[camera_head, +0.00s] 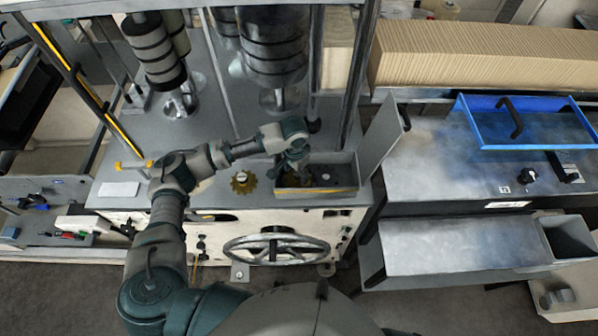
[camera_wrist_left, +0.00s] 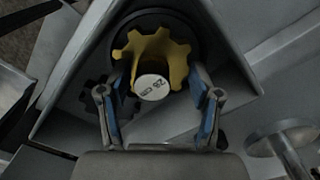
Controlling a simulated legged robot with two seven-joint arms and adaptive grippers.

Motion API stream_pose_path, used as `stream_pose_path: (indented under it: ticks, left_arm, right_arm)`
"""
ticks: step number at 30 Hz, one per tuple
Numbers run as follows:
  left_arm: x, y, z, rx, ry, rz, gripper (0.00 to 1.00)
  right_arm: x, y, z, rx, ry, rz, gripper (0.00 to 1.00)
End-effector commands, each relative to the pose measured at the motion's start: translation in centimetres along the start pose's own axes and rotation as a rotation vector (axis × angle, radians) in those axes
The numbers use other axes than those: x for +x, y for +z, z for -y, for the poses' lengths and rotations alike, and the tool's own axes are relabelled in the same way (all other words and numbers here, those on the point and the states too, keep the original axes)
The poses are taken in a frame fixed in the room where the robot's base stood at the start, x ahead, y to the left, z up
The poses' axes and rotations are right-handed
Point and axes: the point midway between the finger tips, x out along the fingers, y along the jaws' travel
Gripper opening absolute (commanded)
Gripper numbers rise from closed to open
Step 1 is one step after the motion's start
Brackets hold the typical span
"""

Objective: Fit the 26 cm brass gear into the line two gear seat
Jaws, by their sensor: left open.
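My left gripper (camera_head: 294,166) is open and reaches down into an open grey box (camera_head: 340,163) on the machine top. In the left wrist view, a yellow brass gear (camera_wrist_left: 177,68) with a round white label reading about 26 cm (camera_wrist_left: 152,88) lies between its two spread blue-padded fingers (camera_wrist_left: 156,96). A dark round part shows behind the gear, and a dark toothed shape lies left of it. Another brass gear (camera_head: 243,182) sits on the machine top left of the box. I cannot tell which place is the line two seat. My right gripper is not in view.
A raised grey panel (camera_head: 383,142) stands right of the box. Dark rollers (camera_head: 272,45) hang behind it. A handwheel (camera_head: 275,249) is on the machine's front. A blue tray (camera_head: 487,126) lies on the right bench. A white plate (camera_head: 119,189) lies at left.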

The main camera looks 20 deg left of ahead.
Motion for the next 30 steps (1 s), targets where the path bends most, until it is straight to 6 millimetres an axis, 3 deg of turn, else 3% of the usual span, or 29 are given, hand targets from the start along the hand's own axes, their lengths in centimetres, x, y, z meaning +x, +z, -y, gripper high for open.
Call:
stream_pose_path:
  ticks: [1,5,19,24,30]
  left_arm:
    - [0.0,-0.1,-0.1,0.000,0.000,0.001,0.64]
    - [-1.1,-0.2,-0.3,0.000,-0.003,0.001,0.64]
    - [-10.5,-0.3,-0.2,0.000,-0.004,-0.001,0.64]
    - [-11.8,-0.1,0.0,0.000,-0.001,0.000,0.64]
    - [-12.0,-0.1,-0.1,0.000,-0.002,0.001,0.64]
  right_arm:
    - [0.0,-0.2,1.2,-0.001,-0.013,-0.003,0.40]
    - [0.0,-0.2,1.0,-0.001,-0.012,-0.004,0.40]
    - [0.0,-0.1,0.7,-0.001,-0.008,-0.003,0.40]
    - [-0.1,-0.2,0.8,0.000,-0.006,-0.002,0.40]
    - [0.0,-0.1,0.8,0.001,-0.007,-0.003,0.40]
